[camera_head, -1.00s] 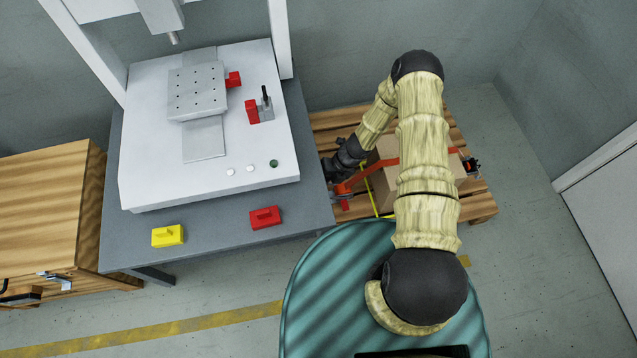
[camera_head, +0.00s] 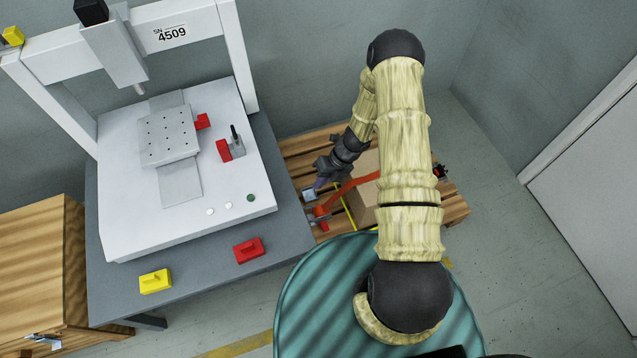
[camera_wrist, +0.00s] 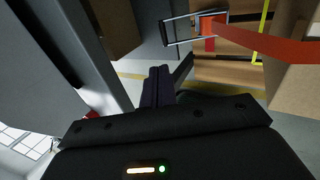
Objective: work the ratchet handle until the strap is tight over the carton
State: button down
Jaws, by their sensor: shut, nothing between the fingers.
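The brown carton (camera_head: 366,205) sits on the wooden pallet, partly hidden behind my arm. The orange-red strap (camera_head: 350,190) runs over the carton and slopes down to the red ratchet (camera_head: 319,212) at its left. The ratchet's pale metal handle (camera_head: 309,194) sticks out on the left. In the wrist view the handle (camera_wrist: 166,33) is a U-shaped frame, with the strap (camera_wrist: 260,40) leading right to the carton (camera_wrist: 296,88). My gripper (camera_head: 319,184) is shut and empty, close by the handle. In the wrist view its fingertips (camera_wrist: 158,72) appear apart from the handle.
The grey bench (camera_head: 200,262) with the white gantry machine (camera_head: 130,225) stands close left of the pallet (camera_head: 455,205). A red block (camera_head: 248,250) and a yellow block (camera_head: 155,281) lie on its front edge. A wooden cabinet (camera_head: 30,250) is farther left. Floor is clear at right.

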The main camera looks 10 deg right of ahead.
notch_tip(320, 180, up, 44)
jog(key=s+d+n+h+p, duration=0.2)
jog(key=s+n+h+p, duration=0.1)
jog(key=n+p, duration=1.75)
jog(key=s+r+n+t+h+p, duration=0.1)
jog(key=s+r+n+p, duration=0.2)
jog(key=r+p, duration=0.6)
jog(key=s+d+r+n+t+h+p, duration=0.1)
jog(key=s+r+n+p, duration=0.2)
jog(key=r, duration=1.3)
jog(key=s+d+r+n+t+h+p, duration=0.1)
jog(key=s+r+n+p, duration=0.2)
jog(key=r+n+p, duration=0.4)
notch_tip(320, 180, up, 6)
jog(key=p, duration=0.8)
jog(key=shift+s+d+r+t, duration=0.25)
jog(key=shift+s+t, duration=0.05)
jog(key=shift+s, duration=0.05)
jog(key=shift+n, duration=0.25)
